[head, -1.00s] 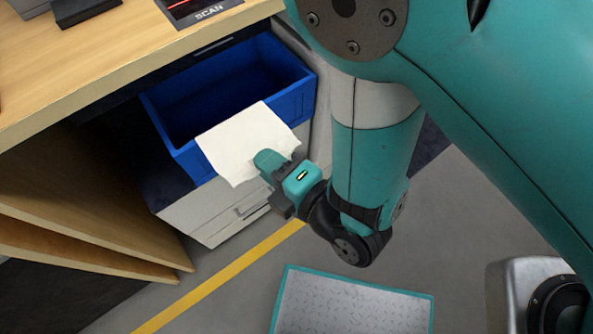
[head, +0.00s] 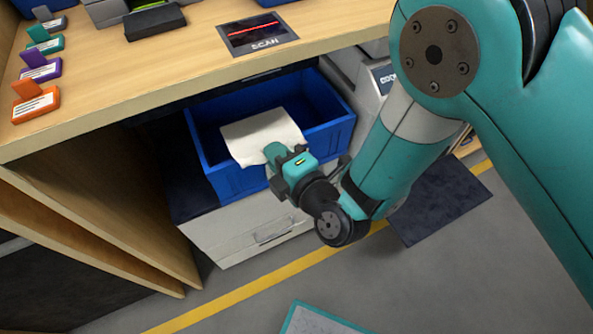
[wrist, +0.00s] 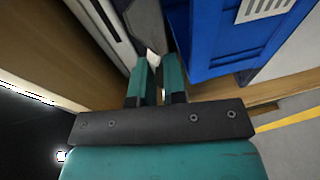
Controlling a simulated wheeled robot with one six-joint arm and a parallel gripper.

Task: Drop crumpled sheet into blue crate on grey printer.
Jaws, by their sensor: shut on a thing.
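The crumpled sheet (head: 258,131) is white and slightly creased. My gripper (head: 278,157) is shut on its near edge, and a sliver of the sheet (wrist: 153,62) shows between the fingers in the wrist view. In the head view the sheet overlaps the opening and front rim of the blue crate (head: 328,137); its height above the crate is hard to tell. The crate sits on the grey printer (head: 240,236), which has a front drawer. The crate wall (wrist: 218,40) also shows right of my gripper (wrist: 157,75) in the wrist view. The crate's floor is partly hidden.
A wooden counter (head: 170,70) overhangs behind the crate, with a scan pad (head: 257,34) and several coloured label holders at its left. Wooden panels (head: 90,210) stand left of the printer. A dark mat (head: 440,200) and a yellow line lie on the open floor.

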